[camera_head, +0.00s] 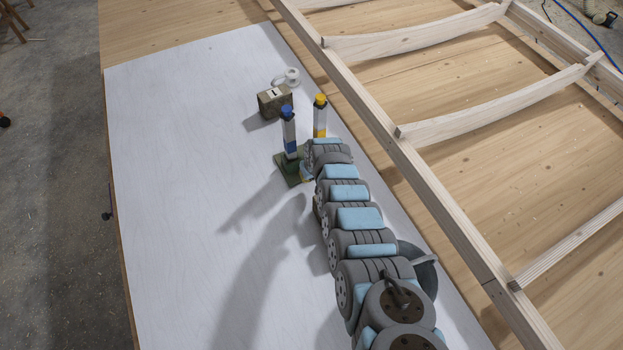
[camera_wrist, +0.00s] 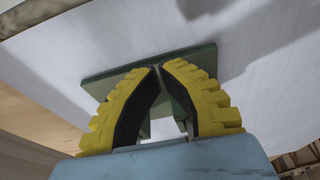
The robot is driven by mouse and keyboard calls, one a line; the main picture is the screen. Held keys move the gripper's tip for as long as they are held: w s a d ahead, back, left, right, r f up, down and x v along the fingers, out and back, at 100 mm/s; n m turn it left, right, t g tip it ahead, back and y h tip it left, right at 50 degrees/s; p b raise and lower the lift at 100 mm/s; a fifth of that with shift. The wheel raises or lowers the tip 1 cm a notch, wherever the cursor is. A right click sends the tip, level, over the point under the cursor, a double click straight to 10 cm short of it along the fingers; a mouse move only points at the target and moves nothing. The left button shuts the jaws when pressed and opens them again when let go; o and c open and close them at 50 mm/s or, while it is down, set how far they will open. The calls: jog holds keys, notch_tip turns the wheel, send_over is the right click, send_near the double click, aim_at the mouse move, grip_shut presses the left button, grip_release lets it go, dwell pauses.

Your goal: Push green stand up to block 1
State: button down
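The green stand (camera_head: 281,158) has a flat dark green base and carries an upright post with a blue cap (camera_head: 288,130). Block 1 (camera_head: 275,102), a brown block with a "1" label, sits behind the stand, apart from it with a gap. My gripper is hidden behind my arm in the head view. In the wrist view my gripper (camera_wrist: 160,67) has its yellow fingertips together, with nothing visible gripped. The fingertips are at the green base (camera_wrist: 115,82); I cannot tell if they touch it.
A post with a yellow cap (camera_head: 320,118) stands just right of the stand. A white ring-shaped item (camera_head: 291,77) lies behind block 1. A wooden frame rail (camera_head: 400,160) runs along the right. The white board (camera_head: 170,150) is clear on the left.

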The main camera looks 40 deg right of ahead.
aim_at(309, 184)
jog(key=shift+b+x, duration=2.5)
jog(key=shift+b, duration=0.85)
jog(key=shift+w+d+r+b, duration=0.15)
jog(key=shift+w+b, duration=0.4)
jog(key=shift+b, duration=0.7)
jog(key=b, duration=0.2)
jog(key=w+b, duration=0.1)
jog(key=b, duration=0.1)
jog(key=shift+w+d, duration=0.3)
jog(key=shift+w+d+r+b, duration=0.15)
jog(key=shift+w+b, duration=0.2)
jog(key=shift+b, duration=0.85)
jog(key=shift+w, duration=0.1)
